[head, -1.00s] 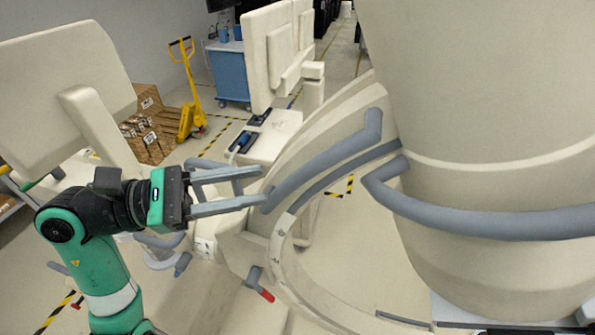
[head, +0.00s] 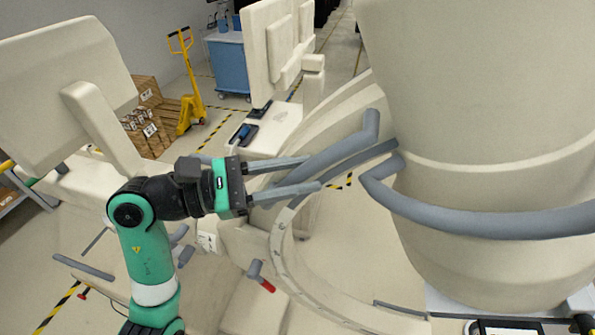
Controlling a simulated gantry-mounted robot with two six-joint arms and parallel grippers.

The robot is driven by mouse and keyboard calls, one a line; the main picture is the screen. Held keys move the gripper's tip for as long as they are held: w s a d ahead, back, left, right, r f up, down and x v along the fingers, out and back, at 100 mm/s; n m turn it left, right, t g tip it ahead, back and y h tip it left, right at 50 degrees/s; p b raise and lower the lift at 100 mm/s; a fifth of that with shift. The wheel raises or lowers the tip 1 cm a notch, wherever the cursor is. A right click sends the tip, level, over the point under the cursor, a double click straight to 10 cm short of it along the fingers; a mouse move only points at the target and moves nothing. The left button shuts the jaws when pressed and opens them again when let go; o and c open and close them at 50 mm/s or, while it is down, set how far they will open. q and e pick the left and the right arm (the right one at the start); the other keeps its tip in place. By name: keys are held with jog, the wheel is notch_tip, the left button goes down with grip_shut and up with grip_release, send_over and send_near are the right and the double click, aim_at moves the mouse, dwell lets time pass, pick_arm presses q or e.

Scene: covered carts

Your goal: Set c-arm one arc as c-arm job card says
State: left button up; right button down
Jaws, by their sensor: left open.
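The c-arm's cream arc (head: 298,272) curves from the upper middle down to the lower right, with small marks along its edge. A grey tubular handle (head: 345,145) runs along the arc's upper part. My left gripper (head: 314,173) is open, its two grey fingers pointing right at the handle's lower end. One finger shows above and one below that part of the handle; I cannot tell whether they touch it. A large cream housing (head: 470,80) with a grey bar (head: 480,221) stands on the right. No job card can be read. My right gripper is out of view.
A short red-tipped lever (head: 261,277) sticks out below my left gripper. A cream monitor (head: 65,90) stands at the left. A yellow pallet jack (head: 188,85), cardboard boxes (head: 148,122) and a blue cart (head: 229,68) are behind.

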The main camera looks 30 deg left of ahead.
pick_arm(q)
jog(key=shift+c, duration=0.3)
grip_shut()
dwell(1.1)
